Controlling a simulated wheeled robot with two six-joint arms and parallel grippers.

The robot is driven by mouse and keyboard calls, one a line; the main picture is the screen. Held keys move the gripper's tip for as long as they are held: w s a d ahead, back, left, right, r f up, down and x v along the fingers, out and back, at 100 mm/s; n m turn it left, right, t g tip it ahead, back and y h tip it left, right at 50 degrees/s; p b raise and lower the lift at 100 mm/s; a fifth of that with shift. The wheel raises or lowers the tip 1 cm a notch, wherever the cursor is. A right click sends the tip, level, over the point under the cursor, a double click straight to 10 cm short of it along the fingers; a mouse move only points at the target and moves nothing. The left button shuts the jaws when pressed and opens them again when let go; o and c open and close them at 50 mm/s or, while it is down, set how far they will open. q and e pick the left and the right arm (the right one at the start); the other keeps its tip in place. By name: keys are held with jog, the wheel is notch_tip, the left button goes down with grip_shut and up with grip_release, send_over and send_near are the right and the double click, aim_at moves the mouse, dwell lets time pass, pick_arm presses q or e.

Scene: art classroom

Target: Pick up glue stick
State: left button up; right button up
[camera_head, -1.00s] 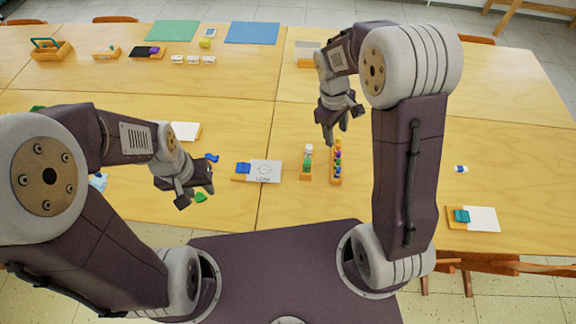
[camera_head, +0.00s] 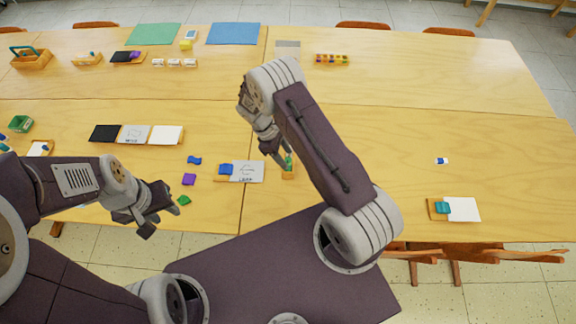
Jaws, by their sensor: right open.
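A small white and blue piece (camera_head: 442,161) lies alone on the right of the near table; it may be the glue stick, but it is too small to be sure. A small wooden holder (camera_head: 288,175) with a green item (camera_head: 289,160) stands near the table's middle front. My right gripper (camera_head: 277,155) points down just left of this item, fingers apart, partly overlapping it in view; contact cannot be told. My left gripper (camera_head: 158,213) has its fingers apart and is empty, over the table's front edge beside a green piece (camera_head: 184,200).
A white card with a teal clip (camera_head: 463,209) lies front right. The table right of my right arm is mostly clear.

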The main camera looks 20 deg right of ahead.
aim_at(288, 163)
jog(key=shift+s+f+p, duration=0.1)
jog(key=shift+f+p, duration=0.2)
jog(key=shift+f, duration=0.05)
jog(key=p+x, duration=0.1)
jog(key=x, duration=0.3)
jog(key=shift+a+f, duration=0.1)
jog(key=shift+a, duration=0.05)
jog(key=shift+f, duration=0.25)
grip_shut()
jog(key=r+p, duration=0.1)
jog(key=r, duration=0.1)
jog(key=r+p, duration=0.4)
jog(key=shift+s+d, duration=0.3)
jog(key=shift+s, duration=0.05)
jog(key=s+d+r+p, duration=0.4)
jog(key=s+r+p, duration=0.1)
jog(key=s, duration=0.4)
jog(key=shift+s, duration=0.4)
